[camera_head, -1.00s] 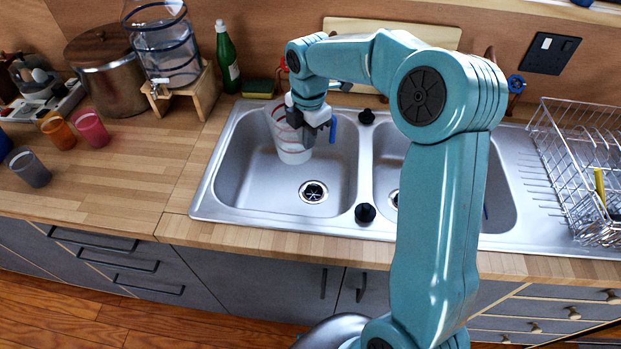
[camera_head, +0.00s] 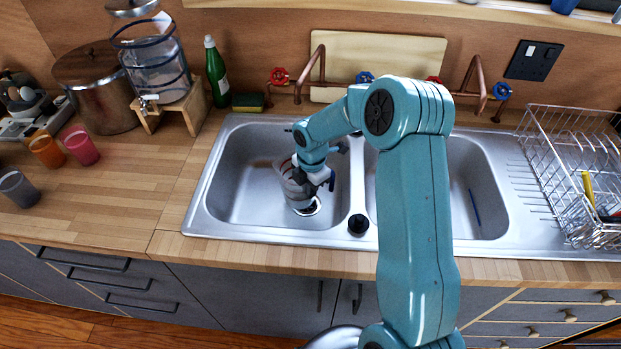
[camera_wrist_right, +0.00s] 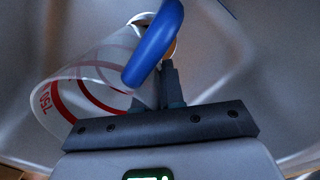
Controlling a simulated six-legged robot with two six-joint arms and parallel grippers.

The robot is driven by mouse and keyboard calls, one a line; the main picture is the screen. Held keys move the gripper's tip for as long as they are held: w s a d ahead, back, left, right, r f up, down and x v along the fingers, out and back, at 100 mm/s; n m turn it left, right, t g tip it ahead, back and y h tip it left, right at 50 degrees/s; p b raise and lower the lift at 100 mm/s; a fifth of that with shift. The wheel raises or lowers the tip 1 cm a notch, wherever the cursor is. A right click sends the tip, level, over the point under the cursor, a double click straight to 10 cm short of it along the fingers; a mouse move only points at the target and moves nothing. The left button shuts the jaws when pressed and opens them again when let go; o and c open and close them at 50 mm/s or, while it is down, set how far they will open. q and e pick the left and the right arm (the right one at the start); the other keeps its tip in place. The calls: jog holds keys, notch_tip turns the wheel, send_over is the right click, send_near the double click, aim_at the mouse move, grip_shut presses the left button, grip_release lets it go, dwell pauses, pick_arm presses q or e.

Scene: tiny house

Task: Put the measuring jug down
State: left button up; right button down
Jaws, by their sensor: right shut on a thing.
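The measuring jug (camera_head: 288,178) is a clear vessel with red markings, down inside the left sink basin (camera_head: 240,190), over the drain. Its body and blue handle (camera_wrist_right: 154,45) show large in the right wrist view, where the jug (camera_wrist_right: 85,95) looks tilted. My right gripper (camera_head: 312,180) reaches down into the left basin and is shut on the jug, at the handle side; its fingers (camera_wrist_right: 172,85) show just below the handle. I cannot tell whether the jug's base touches the basin floor. My left gripper is not in view.
A drain stopper (camera_head: 358,224) sits on the divider beside the right basin (camera_head: 470,200). Copper taps (camera_head: 318,70) stand behind the sink. A dish rack (camera_head: 575,180) is at the right. Cups (camera_head: 80,146) and a water dispenser (camera_head: 158,65) stand on the left worktop.

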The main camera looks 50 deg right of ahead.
jog(key=shift+w+d, duration=0.2)
jog(key=w+d+p, duration=0.1)
jog(key=w+d, duration=0.1)
jog(key=shift+w+d+p, duration=0.15)
jog(key=shift+d+p, duration=0.2)
jog(key=shift+d, duration=0.05)
jog(key=shift+f, duration=0.7)
jog(key=shift+a, duration=0.1)
jog(key=shift+f, duration=0.1)
jog(key=c, duration=1.7)
grip_release()
jog(key=shift+f, duration=0.1)
jog(key=o, duration=0.5)
jog(key=shift+c, duration=0.2)
